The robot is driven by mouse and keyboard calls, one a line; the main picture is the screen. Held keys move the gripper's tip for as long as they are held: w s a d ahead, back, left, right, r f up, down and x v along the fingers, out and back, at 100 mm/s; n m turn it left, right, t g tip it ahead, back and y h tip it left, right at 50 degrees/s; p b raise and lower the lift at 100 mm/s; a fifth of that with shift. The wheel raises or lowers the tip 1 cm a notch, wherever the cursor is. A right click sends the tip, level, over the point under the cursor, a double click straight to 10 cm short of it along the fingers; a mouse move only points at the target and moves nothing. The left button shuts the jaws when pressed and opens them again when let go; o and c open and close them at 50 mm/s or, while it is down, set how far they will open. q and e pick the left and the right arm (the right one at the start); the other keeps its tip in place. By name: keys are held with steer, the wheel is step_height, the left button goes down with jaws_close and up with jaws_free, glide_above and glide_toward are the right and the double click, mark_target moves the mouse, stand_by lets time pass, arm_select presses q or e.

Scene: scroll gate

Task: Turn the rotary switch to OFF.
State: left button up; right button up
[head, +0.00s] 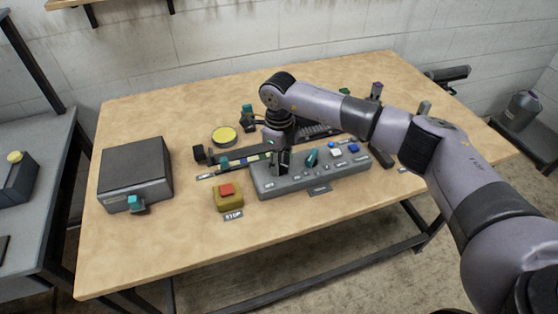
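A grey control panel (295,184) lies on the table with several controls on its sloped top. A teal knob (312,157) stands out on it, beside white and blue buttons. I cannot tell for sure which control is the rotary switch, and the small labels are unreadable. My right gripper (283,166) points down at the left part of the panel, left of the teal knob. It hides what is under it, and I cannot see whether its fingers are apart or touching the panel. My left gripper is not in view.
A dark box (135,168) with a teal knob (137,204) on its front stands at the left. A yellow box with a red button (227,190) and a STOP label sits left of the panel. A yellow disc (224,135) lies behind. The front of the table (180,255) is clear.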

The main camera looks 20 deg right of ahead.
jaws_close()
stand_by(0.5)
steer(key=m+b, duration=0.1)
steer(key=m, duration=0.1)
steer(key=shift+m, duration=0.4)
steer(key=m+b, duration=0.2)
steer(key=m, duration=0.2)
steer(key=shift+m, duration=0.3)
steer(key=m+b, duration=0.1)
steer(key=m, duration=0.4)
steer(key=shift+m, duration=2.8)
steer(key=shift+o, duration=0.8)
jaws_free()
